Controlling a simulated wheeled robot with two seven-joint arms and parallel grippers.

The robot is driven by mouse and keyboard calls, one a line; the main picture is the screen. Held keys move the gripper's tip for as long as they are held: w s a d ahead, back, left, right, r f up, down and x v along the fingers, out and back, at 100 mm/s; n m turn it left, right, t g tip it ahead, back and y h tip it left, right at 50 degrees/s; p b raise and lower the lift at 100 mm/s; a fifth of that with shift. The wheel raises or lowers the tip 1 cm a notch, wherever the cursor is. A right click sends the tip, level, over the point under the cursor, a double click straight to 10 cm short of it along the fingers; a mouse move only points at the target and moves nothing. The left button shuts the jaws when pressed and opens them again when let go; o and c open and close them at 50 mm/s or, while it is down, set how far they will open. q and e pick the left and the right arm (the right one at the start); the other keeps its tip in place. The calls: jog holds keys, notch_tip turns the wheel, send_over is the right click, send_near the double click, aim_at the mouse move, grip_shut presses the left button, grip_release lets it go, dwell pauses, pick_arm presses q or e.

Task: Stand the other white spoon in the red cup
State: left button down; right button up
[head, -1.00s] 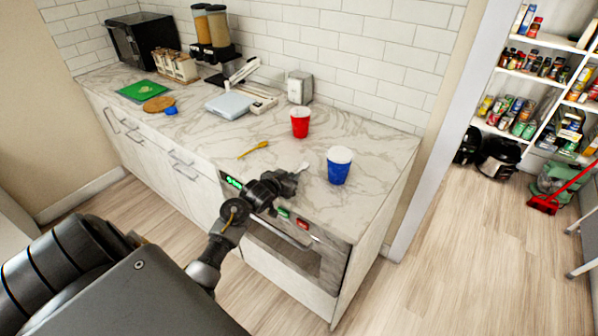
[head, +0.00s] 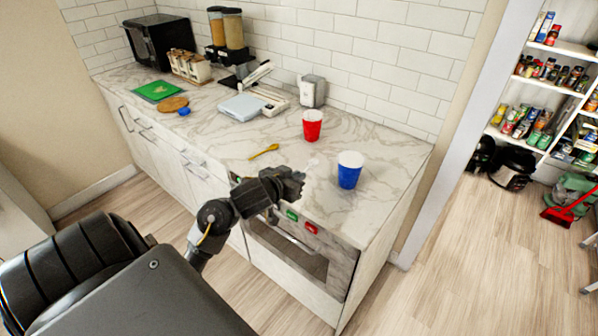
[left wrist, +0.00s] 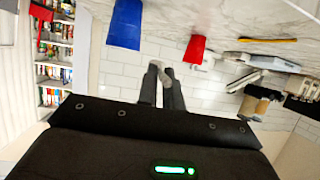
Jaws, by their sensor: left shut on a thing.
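The red cup (head: 312,125) stands upright on the marble counter, behind and slightly right of my left gripper (head: 302,180). The left gripper is over the counter's front part, shut on a white spoon (head: 314,162). The spoon is pale against the marble, and its exact tilt is hard to make out. In the left wrist view, which is upside down, the fingers (left wrist: 158,68) close on the spoon's whitish end, with the red cup (left wrist: 194,49) close beyond and apart from it. No other white spoon can be made out. My right gripper is out of view.
A blue cup (head: 350,170) stands right of the left gripper near the counter's front. A yellow spoon (head: 264,151) lies left of the red cup. A scale (head: 241,107) and a napkin holder (head: 312,91) stand farther back. Bare counter surrounds the red cup.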

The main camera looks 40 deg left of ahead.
pick_arm(q)
jog(key=s+d+f+m+h+b, duration=0.1)
jog(key=s+d+f+m+h, duration=0.1)
jog(key=d, duration=0.7)
jog(key=s+d+f+m+g+h+b, duration=0.1)
jog(key=s+d+f+m+h+b, duration=0.1)
jog(key=s+d+m+h, duration=0.3)
jog(key=s+d+f+h, duration=0.1)
jog(key=d, duration=0.3)
jog(key=shift+f+g, duration=0.3)
jog(key=shift+f, duration=0.05)
